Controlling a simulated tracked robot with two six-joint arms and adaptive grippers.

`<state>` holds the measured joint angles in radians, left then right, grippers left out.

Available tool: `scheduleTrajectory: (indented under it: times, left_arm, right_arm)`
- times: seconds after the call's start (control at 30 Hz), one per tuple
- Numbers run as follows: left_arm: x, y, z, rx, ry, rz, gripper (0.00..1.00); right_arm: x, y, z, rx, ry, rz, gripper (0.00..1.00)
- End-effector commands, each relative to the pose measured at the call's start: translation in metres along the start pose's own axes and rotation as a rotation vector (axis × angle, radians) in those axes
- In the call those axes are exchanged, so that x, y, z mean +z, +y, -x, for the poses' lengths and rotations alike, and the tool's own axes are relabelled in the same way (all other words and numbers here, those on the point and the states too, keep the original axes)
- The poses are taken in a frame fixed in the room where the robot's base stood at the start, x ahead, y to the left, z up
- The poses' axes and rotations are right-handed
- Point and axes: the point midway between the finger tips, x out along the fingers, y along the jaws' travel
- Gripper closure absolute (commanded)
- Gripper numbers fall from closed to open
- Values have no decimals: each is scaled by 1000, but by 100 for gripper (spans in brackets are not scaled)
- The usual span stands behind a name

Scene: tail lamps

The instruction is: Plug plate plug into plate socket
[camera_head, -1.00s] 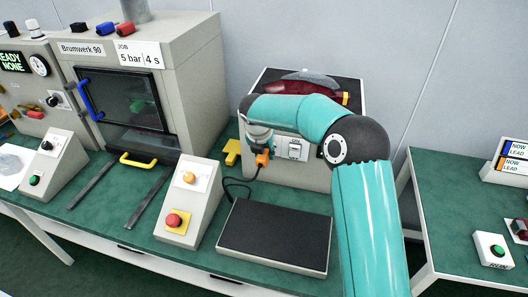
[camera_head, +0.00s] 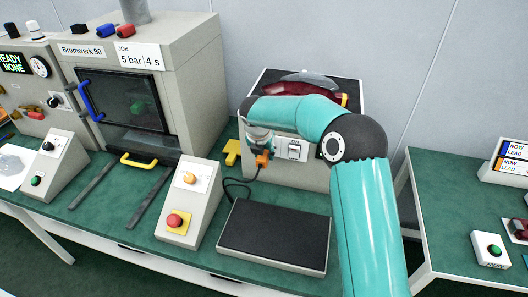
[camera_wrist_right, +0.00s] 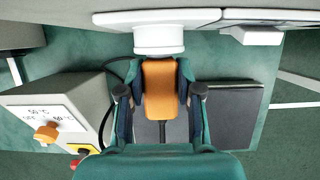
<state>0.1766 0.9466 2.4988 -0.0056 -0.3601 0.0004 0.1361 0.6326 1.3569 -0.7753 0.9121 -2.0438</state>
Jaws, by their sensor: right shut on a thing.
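The orange plate plug (camera_wrist_right: 159,88) is held between the two fingers of my right gripper (camera_wrist_right: 160,92), which is shut on it. In the head view the orange plug (camera_head: 262,160) shows below the wrist, in front of the grey box. In the wrist view a white round part (camera_wrist_right: 158,36), which looks like the plate socket, is right at the plug's far end. I cannot tell whether the plug is inside it or only touching. A dark cable runs from the plug. My right gripper (camera_head: 262,152) is partly hidden by its own arm in the head view. My left gripper is not in view.
A dark flat plate (camera_head: 274,235) lies in front of the grey box (camera_head: 300,175), which has a white switch panel (camera_head: 291,149). A sloped control box with a red button (camera_head: 174,220) stands left of the plate. A press oven (camera_head: 190,85) stands behind it.

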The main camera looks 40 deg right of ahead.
Motion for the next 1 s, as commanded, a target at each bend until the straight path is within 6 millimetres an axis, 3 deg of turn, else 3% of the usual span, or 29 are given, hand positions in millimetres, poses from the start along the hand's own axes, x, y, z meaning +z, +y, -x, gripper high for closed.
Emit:
scheduleTrajectory:
  times: [0.47,0.5,0.67,1.0]
  left_arm:
    - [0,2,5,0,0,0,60]
    - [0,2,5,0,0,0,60]
    - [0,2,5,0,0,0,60]
    - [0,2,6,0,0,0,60]
  right_arm:
    - [5,0,-1,1,-2,0,100]
    - [5,0,-1,1,-2,0,64]
    - [5,0,-2,0,-1,0,37]
    - [4,0,0,0,0,0,36]
